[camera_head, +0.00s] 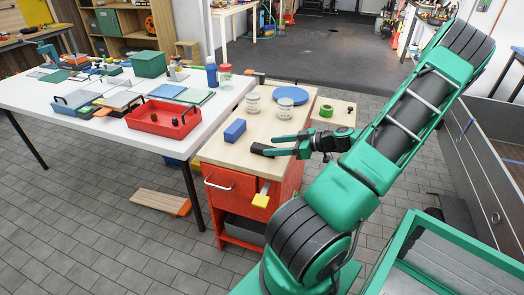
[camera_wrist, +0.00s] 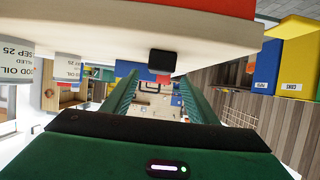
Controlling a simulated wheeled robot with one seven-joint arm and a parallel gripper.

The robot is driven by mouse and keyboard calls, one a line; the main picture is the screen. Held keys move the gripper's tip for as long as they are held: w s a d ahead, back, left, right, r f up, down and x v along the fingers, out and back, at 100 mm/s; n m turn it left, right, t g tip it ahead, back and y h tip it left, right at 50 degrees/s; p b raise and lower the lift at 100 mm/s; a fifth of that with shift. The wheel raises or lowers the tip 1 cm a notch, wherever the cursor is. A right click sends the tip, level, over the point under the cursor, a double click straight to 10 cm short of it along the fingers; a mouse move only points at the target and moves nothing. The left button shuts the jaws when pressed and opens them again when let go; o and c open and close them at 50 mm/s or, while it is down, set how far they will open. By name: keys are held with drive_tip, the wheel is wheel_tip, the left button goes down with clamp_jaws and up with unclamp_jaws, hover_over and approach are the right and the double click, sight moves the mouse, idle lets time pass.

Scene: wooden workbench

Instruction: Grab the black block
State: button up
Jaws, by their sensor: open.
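The black block (camera_head: 258,148) lies on the light wooden top of the red workbench (camera_head: 222,152), near its front edge and to the left of my gripper. It also shows in the wrist view (camera_wrist: 162,62), where the picture appears upside down and the block is ahead, roughly between the fingers. My gripper (camera_head: 284,150) is open, low over the bench top and pointing left at the block. In the wrist view its two green fingers (camera_wrist: 158,88) are apart, with nothing visibly held. The exact gap between fingertips and block is hard to tell.
A blue block (camera_head: 235,130) lies left of the black block. A white table (camera_head: 60,120) with a red tray (camera_head: 163,118) adjoins at left.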

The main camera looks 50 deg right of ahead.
sight(266, 147)
drive_tip(key=shift+x, duration=2.8)
drive_tip(key=shift+d+f, duration=0.1)
drive_tip(key=shift+f, duration=0.1)
drive_tip(key=c, duration=1.2)
